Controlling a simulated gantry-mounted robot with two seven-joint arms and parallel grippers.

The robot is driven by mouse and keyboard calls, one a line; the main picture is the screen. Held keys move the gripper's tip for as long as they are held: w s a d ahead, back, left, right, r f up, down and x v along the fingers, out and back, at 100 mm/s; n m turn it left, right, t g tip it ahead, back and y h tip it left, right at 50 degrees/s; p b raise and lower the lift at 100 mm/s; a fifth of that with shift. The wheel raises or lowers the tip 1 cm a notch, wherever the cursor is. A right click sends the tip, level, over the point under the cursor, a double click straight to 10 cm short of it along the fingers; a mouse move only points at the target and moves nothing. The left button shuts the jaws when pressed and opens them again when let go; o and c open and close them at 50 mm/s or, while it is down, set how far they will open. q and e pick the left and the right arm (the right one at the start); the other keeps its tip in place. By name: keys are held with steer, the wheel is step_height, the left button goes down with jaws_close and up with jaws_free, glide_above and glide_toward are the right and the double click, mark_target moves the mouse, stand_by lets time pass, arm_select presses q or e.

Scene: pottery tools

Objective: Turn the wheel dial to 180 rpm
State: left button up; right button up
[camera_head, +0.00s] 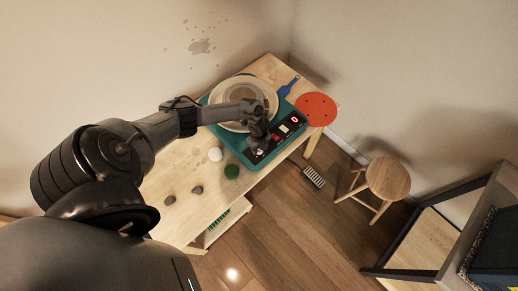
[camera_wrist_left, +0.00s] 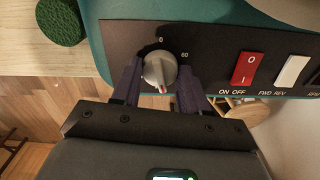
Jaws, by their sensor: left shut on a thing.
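The grey wheel dial (camera_wrist_left: 158,70) is on the black control panel (camera_wrist_left: 118,40) of the teal pottery wheel (camera_head: 227,150). The marks 0 and 60 show beside it; other marks are hidden. A pinkish mark on the dial is toward the bottom of the wrist picture. My left gripper (camera_wrist_left: 159,76) is shut on the dial, one dark finger on each side. In the head view my left gripper (camera_head: 257,146) is over the panel and hides the dial. A red display (camera_head: 295,119) on the panel seems to read 0. My right gripper is not in view.
A red rocker switch (camera_wrist_left: 244,69) and a white switch (camera_wrist_left: 292,71) are right of the dial. A green round pad (camera_head: 232,172), a white round item (camera_head: 215,154) and small stones lie on the wooden table (camera_head: 178,220). A stool (camera_head: 388,178) stands right.

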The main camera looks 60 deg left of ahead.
arm_select(q)
steer(key=shift+f+m+b, duration=0.1)
steer(key=shift+m+b, duration=0.45)
steer(key=shift+m, duration=0.75)
steer(key=o, duration=1.1)
steer(key=shift+c, duration=0.2)
steer(key=shift+r, duration=0.2)
steer(key=shift+r, duration=0.2)
step_height(320, 180, up, 10)
steer(key=p, duration=0.1)
steer(key=shift+r, duration=0.1)
